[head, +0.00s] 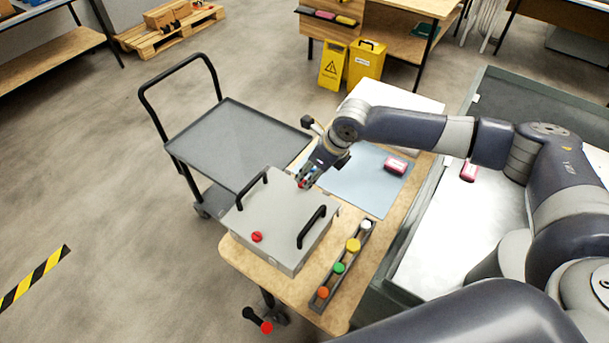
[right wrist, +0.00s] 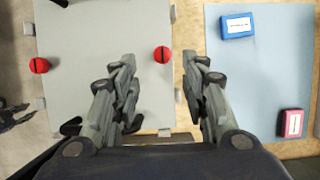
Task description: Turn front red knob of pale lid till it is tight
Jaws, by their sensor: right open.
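The pale grey lid (head: 275,205) has two black handles and two red knobs. One red knob (head: 257,237) is near the lid's left side in the head view; it also shows at the left of the right wrist view (right wrist: 39,65). My right gripper (head: 304,180) is over the other red knob, at the far end of the lid. In the right wrist view the open fingers (right wrist: 159,62) stand on either side of this knob (right wrist: 162,54); contact cannot be told. A dark, jaw-like shape at that view's left edge may be my left gripper.
A block with several coloured caps (head: 342,262) stands beside the lid. A blue-grey mat (head: 350,185) carries a pink box (head: 397,165) and a blue box (right wrist: 238,25). A grey trolley (head: 235,140) adjoins the wooden table (head: 255,275). A large grey tray lies right.

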